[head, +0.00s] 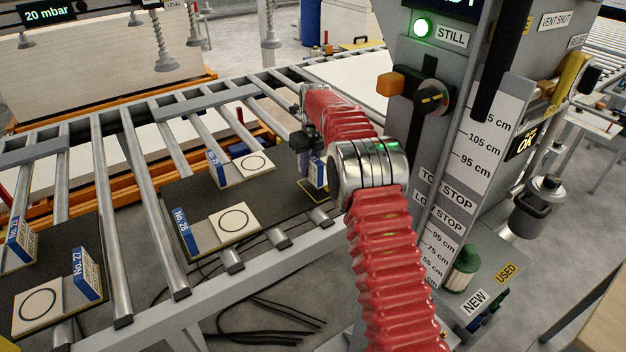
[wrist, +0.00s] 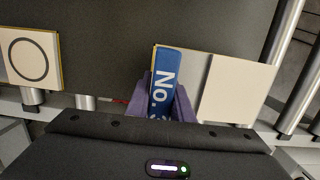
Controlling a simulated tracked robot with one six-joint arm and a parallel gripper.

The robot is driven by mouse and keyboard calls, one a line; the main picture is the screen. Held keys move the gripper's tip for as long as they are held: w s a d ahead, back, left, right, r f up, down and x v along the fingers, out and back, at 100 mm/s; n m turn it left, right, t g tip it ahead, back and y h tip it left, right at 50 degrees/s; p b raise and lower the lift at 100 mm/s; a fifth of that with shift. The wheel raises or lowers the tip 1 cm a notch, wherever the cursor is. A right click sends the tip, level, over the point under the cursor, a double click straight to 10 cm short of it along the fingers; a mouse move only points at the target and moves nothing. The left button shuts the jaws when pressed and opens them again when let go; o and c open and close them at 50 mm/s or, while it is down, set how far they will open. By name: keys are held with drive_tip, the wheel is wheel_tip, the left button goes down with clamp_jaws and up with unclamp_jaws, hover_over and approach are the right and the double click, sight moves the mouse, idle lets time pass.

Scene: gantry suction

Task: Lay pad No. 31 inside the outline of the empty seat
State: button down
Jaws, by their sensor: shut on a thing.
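My gripper (head: 310,165) is shut on the upright blue label block of a pad (wrist: 162,80). In the wrist view its purple fingers (wrist: 165,105) stand on both sides of the block. The lettering reads "No." and the digits are mostly hidden by the gripper. A pale flat plate (wrist: 240,88) extends to the right of the block, over or on the dark board (wrist: 110,65). I cannot tell whether it touches the board. In the head view my arm hides most of the held pad.
Pad No. 26 (head: 225,226) and another pad (head: 250,165) sit on the same board. Pad No. 27 (head: 40,300) lies on a board at the lower left. Metal rollers (head: 150,210) carry the boards. The grey column (head: 410,130) with gauges stands close right of my arm.

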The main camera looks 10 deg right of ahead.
sight(312, 157)
drive_tip(key=shift+f, duration=2.45)
drive_tip(key=shift+f, duration=0.1)
drive_tip(key=c, duration=1.6)
unclamp_jaws()
drive_tip(key=shift+o, duration=0.2)
drive_tip(key=r, duration=0.4)
drive_tip(key=s+r, duration=0.1)
drive_tip(key=r, duration=0.7)
drive_tip(key=shift+s+d, duration=0.2)
drive_tip(key=shift+d, duration=0.1)
drive_tip(key=shift+s, duration=0.15)
